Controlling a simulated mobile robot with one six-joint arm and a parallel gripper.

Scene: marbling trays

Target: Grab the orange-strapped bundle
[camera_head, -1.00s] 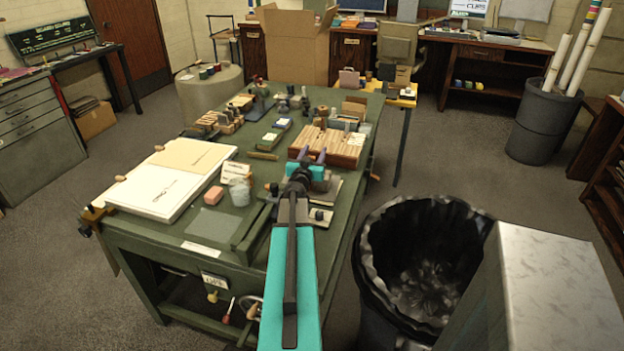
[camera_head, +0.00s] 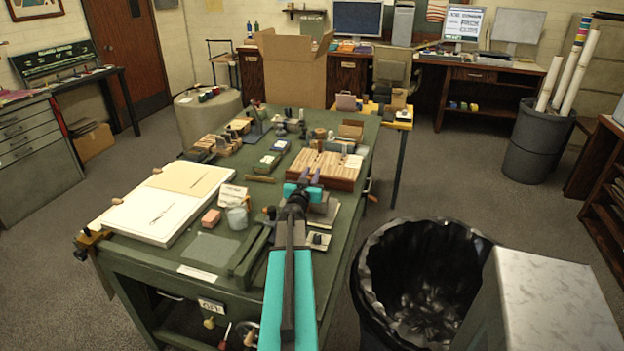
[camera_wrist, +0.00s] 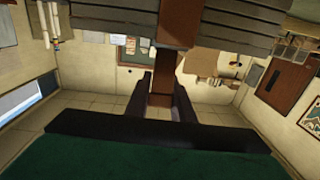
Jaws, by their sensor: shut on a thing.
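My gripper (camera_head: 303,176) is over the right side of the green worktable in the head view, at the near edge of a block of wooden strips. In the wrist view my gripper (camera_wrist: 162,80) has its two dark fingers shut on a reddish-brown piece. This piece runs up to a bundle of grey, ribbed layers with a brown-orange band across its middle. I take this for the orange-strapped bundle (camera_wrist: 235,22); its top is cut off by the frame.
The block of wooden strips (camera_head: 330,180) lies just beyond my gripper. A white tray (camera_head: 128,222) stands on the table's left side, near a pink block (camera_head: 211,218) and a jar (camera_head: 237,217). A black-lined bin (camera_head: 370,262) stands right of the table. Floor is free farther right.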

